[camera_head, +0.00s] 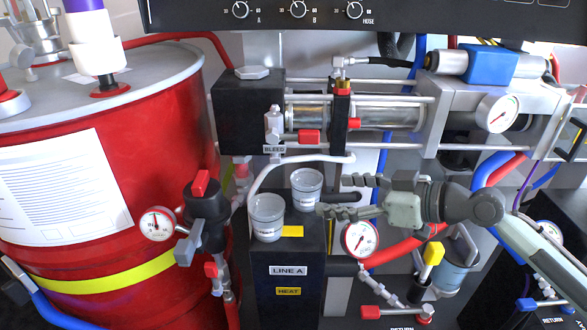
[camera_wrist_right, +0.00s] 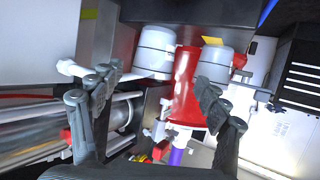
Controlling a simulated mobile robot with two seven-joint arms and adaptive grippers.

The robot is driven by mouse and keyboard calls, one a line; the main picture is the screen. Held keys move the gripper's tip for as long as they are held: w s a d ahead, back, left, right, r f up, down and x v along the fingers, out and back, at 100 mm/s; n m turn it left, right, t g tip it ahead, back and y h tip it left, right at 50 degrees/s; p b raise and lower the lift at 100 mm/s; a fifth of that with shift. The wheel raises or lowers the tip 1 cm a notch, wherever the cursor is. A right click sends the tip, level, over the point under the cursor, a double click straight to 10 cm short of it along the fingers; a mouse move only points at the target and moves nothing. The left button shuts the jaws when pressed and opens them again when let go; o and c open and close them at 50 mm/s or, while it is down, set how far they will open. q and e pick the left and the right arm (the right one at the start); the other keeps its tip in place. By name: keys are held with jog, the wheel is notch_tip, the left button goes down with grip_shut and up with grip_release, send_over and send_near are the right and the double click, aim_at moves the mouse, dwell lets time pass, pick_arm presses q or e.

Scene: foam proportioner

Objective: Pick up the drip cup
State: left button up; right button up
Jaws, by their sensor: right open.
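My left gripper is not in view.
A red drum (camera_head: 110,160) fills the left side. A pressure gauge (camera_head: 361,238) sits just below my right gripper. A valve with a red handle (camera_head: 203,205) stands left of the block (camera_head: 288,292). The pump cylinder (camera_head: 380,115) runs above the cups.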

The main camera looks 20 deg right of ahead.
aim_at(319, 188)
jog(key=shift+w, duration=0.5)
jog(key=shift+w+a, duration=0.2)
jog(key=shift+w, duration=0.1)
jog(key=shift+x, duration=0.75)
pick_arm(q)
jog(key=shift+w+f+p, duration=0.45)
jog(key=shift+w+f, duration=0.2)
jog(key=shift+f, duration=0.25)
pick_arm(e)
jog(key=shift+f+x, duration=0.2)
jog(key=shift+x, duration=2.55)
jog(key=shift+d, duration=0.1)
jog(key=c, duration=1.2)
